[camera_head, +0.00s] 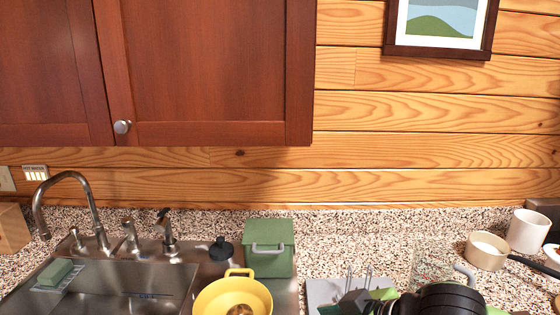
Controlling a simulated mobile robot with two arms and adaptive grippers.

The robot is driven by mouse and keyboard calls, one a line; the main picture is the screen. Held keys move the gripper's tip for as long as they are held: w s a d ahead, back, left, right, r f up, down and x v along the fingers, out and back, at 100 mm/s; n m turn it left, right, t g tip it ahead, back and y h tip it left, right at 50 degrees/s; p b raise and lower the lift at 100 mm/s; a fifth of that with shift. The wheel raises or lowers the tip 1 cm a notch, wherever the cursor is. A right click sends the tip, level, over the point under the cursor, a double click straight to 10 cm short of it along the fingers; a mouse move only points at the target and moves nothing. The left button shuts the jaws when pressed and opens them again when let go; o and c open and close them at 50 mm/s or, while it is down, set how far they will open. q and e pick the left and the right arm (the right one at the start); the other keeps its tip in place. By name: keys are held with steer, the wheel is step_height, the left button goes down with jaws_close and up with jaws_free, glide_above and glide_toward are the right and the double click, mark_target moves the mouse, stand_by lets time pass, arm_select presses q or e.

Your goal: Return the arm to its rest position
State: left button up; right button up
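Part of my arm, a black rounded link, shows at the bottom edge, right of centre, over the counter. Dark finger-like parts at its left end look like my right gripper (358,300). They are low in the picture, in front of a grey rack with upright wires (322,290) and something green. I cannot tell whether these fingers are open or shut, or whether they touch anything. My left gripper is not in view.
A steel sink (120,285) with a tall faucet (65,180) is at the left. A yellow pot (250,288) and a green lidded bin (268,240) stand right of it. A bowl (487,250) and white mug (528,231) are at the right. Red-brown cabinets (205,65) hang above.

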steer(key=s+d+f+m+h, duration=0.1)
steer(key=s+f+m, duration=0.1)
steer(key=f, duration=0.4)
steer(key=s+d+f+m, duration=0.1)
steer(key=s+d+f, duration=0.1)
steer(key=f, duration=0.5)
steer(key=s+d+f+m+g+h, duration=0.3)
steer(key=s+d+f+m+h, duration=0.15)
steer(key=s+d+f, duration=1.05)
step_height(320, 180, down, 27)
steer(key=s+a+g, duration=0.1)
steer(key=s+a, duration=0.1)
steer(key=a, duration=0.1)
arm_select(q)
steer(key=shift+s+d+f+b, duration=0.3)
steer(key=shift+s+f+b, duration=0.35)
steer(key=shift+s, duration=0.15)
arm_select(e)
steer(key=s+d+f+g+h, duration=0.1)
steer(key=s+d+f, duration=0.2)
steer(key=s+f, duration=1.2)
steer(key=shift+s+d+f+n, duration=0.2)
steer(key=shift+s+n, duration=0.15)
steer(key=shift+s, duration=0.6)
